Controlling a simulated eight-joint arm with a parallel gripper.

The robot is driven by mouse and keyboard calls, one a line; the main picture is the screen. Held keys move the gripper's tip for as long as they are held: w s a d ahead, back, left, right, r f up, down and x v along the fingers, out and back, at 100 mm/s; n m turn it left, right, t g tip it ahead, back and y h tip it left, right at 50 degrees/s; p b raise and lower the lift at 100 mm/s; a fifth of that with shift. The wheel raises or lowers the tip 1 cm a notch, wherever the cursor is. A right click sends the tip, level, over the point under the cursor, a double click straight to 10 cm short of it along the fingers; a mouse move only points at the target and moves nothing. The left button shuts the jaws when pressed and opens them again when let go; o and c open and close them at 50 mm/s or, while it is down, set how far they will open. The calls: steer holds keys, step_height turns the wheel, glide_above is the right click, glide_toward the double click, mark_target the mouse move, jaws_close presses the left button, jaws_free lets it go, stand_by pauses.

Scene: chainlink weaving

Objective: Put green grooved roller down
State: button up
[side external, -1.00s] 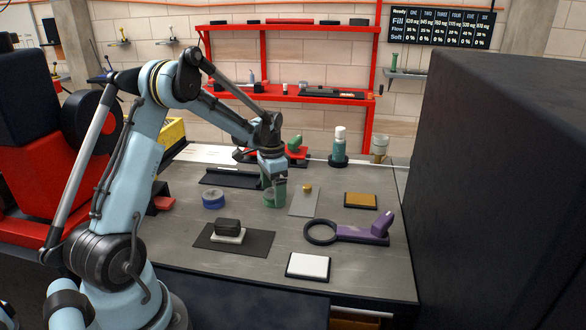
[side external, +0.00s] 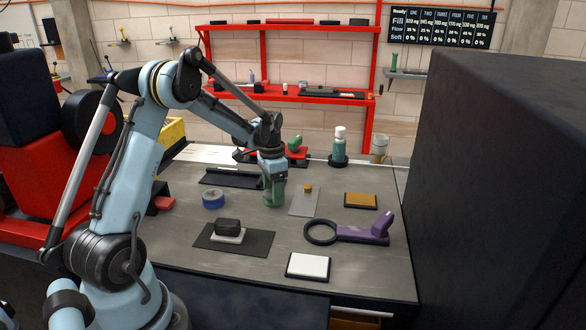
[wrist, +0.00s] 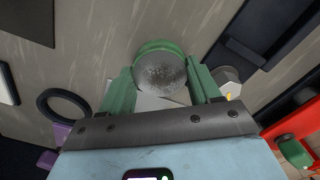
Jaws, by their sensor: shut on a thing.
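The green grooved roller (side external: 273,195) stands upright on or just above the grey worktable (side external: 330,275); the side view does not show which. My gripper (side external: 272,180) points down from above and is shut on it. In the wrist view the roller (wrist: 160,70) shows a green rim and a speckled grey end face. It sits between the two green fingers of my gripper (wrist: 162,82). Its grooves are too small to make out and are partly hidden by the fingers.
A blue ring-shaped roll (side external: 213,200) stands left of the roller. A grey plate with a brass knob (side external: 304,202) lies close on its right. A dark mat (side external: 258,243) with a black block lies in front, a purple ring-ended tool (side external: 358,233) at front right.

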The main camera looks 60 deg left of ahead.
steer(key=shift+r, duration=0.5)
step_height(320, 180, up, 3)
steer(key=shift+f, duration=0.15)
steer(key=s+d+r, duration=0.1)
steer(key=d+r, duration=0.3)
steer(key=d, duration=1)
steer(key=s+d+r, duration=0.1)
steer(key=d+r, duration=0.2)
steer(key=d, duration=1.1)
glide_toward(346, 233)
steer(key=s+a+f, duration=0.2)
steer(key=a, duration=0.1)
steer(key=s+a+f, duration=0.1)
steer(key=a, duration=0.1)
steer(key=shift+s+f, duration=0.2)
steer(key=shift+f, duration=2.05)
steer(key=o, duration=1.5)
steer(key=shift+f, duration=0.15)
steer(key=shift+c, duration=0.2)
